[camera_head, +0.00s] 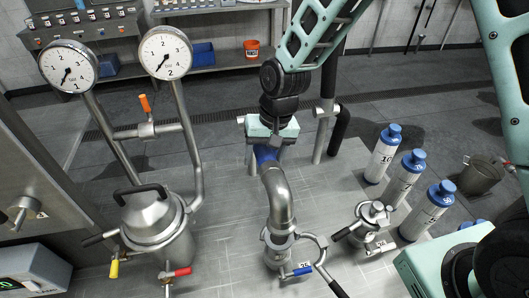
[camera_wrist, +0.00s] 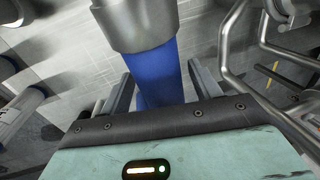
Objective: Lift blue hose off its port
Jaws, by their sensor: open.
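The blue hose (camera_head: 266,155) shows as a short blue section at the upper end of a bent steel elbow (camera_head: 280,198). The elbow runs down to a clamped port (camera_head: 279,244) on the steel table. My gripper (camera_head: 267,143) is right at the blue section, its fingers to either side. In the wrist view, the blue hose (camera_wrist: 157,78) passes between the two open fingers (camera_wrist: 162,92), below a steel collar (camera_wrist: 138,24). I cannot tell whether either finger touches it. The hose's far end is hidden behind my gripper.
A steel vessel (camera_head: 155,228) with two gauges stands at left. To the right are a smaller clamped port (camera_head: 373,218) with an open clamp handle and several white bottles with blue caps (camera_head: 404,178). A bucket (camera_head: 482,173) is at far right.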

